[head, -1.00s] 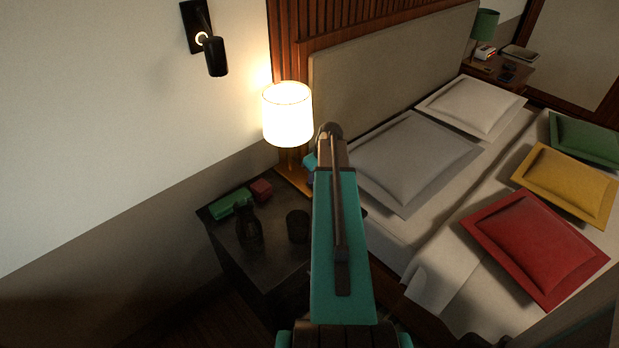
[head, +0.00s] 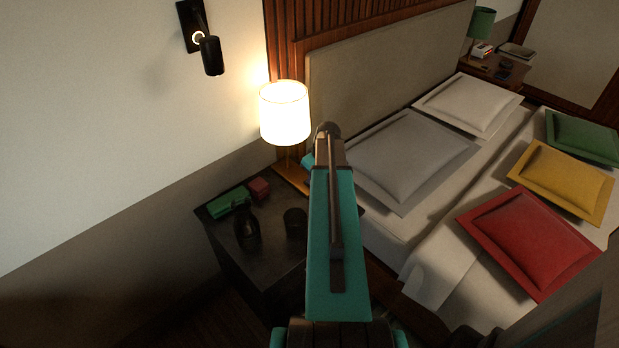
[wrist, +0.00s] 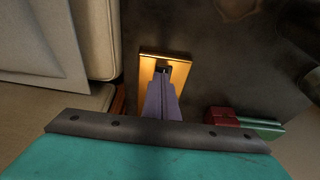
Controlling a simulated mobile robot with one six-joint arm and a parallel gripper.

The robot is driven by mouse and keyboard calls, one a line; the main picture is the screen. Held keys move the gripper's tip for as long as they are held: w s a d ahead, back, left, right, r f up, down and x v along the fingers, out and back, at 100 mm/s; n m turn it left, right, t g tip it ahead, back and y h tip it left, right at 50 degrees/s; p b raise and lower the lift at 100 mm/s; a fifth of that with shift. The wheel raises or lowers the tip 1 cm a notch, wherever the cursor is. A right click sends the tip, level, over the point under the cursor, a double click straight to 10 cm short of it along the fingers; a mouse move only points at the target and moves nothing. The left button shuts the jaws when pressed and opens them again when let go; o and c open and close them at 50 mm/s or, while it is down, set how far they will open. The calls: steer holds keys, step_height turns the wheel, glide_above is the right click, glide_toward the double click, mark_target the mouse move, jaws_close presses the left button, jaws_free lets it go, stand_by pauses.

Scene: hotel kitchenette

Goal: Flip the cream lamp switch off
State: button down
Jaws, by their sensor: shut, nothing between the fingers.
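The cream lamp (head: 285,112) is lit and stands upright at the back of the dark bedside table. Its gold base plate (head: 287,174) shows beside my arm in the head view, and from above in the wrist view (wrist: 148,66). My gripper (wrist: 163,78) is shut and empty, its purple fingers pointing at the plate and covering part of it. A small dark shape shows at the fingertips; I cannot tell if it is the switch or if the fingers touch it. In the head view my arm hides the fingers.
The dark bedside table (head: 262,262) holds a green box (head: 228,200), a red box (head: 259,188), a dark vase (head: 245,228) and a dark cup (head: 296,224). The bed with its grey pillow (head: 412,158) is right of it. A black wall lamp (head: 212,56) hangs above left.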

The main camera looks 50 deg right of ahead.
steer(key=shift+s+f, duration=0.15)
steer(key=shift+r, duration=0.25)
step_height(320, 180, up, 4)
steer(key=shift+f+p, duration=0.25)
steer(key=shift+p, duration=0.95)
steer(key=b+v, duration=0.1)
steer(key=v, duration=0.9)
steer(key=shift+s, duration=0.4)
steer(key=shift+w+f+b, duration=0.1)
steer(key=shift+w+b, duration=0.25)
steer(key=shift+b, duration=1.1)
steer(key=shift+w+a+t+b, duration=0.15)
steer(key=shift+w+t+b, duration=0.15)
steer(key=shift+b, duration=0.6)
steer(key=shift+r, duration=0.35)
